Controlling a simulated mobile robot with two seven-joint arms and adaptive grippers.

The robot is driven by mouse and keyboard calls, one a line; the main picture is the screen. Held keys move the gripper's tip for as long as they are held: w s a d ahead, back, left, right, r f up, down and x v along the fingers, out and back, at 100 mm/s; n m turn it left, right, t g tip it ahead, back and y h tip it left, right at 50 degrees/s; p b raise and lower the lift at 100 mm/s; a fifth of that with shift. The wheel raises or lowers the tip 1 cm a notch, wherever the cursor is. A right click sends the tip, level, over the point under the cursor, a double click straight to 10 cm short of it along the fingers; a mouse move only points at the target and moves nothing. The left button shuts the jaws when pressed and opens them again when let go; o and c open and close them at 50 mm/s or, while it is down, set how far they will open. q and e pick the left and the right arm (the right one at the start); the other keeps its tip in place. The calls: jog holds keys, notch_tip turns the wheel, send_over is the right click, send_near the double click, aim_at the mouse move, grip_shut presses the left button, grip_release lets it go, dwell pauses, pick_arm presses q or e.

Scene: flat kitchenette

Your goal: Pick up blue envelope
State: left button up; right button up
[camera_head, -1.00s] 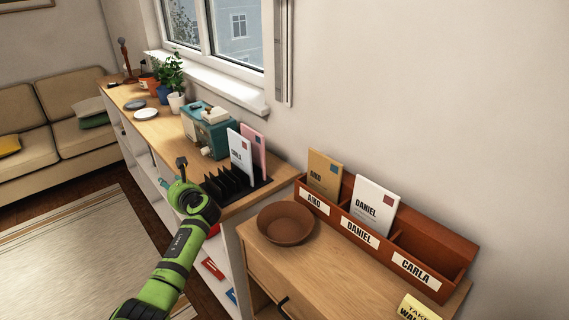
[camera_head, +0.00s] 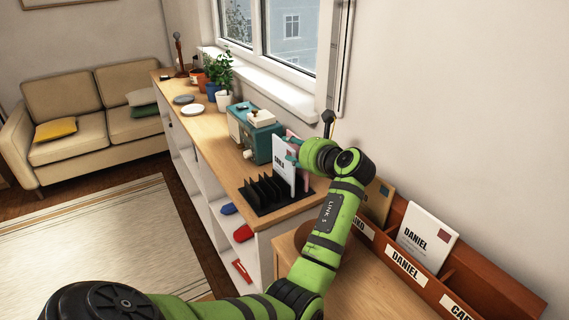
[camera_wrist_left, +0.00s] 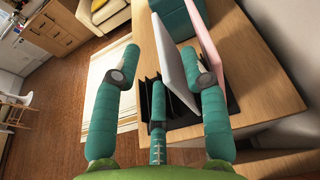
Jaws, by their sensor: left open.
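A pale, bluish-white envelope marked CARLA (camera_head: 281,168) stands upright in a black slotted rack (camera_head: 262,193) on the wooden counter. It is the nearest thing to a blue envelope in view. A pink envelope (camera_head: 305,181) stands right behind it, mostly hidden by my arm. My left gripper (camera_head: 292,150) is open at the top of these envelopes, with its arm crossing over the bowl. In the left wrist view the pale envelope (camera_wrist_left: 172,65) and the pink one (camera_wrist_left: 206,42) show beyond and between the open teal fingers (camera_wrist_left: 160,62). Contact cannot be told. My right gripper is not in view.
A teal machine (camera_head: 255,135) stands just behind the rack. A brown letter box (camera_head: 402,262) with name labels holds a tan envelope (camera_head: 377,200) and a white DANIEL envelope (camera_head: 425,240). My arm partly hides a brown bowl (camera_head: 284,244). The wall is close behind.

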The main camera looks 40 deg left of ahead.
aim_at(286, 146)
pick_arm(q)
jog(key=p+x, duration=0.1)
jog(key=x, duration=0.5)
jog(key=shift+a, duration=0.3)
jog(key=shift+s, duration=0.1)
grip_shut()
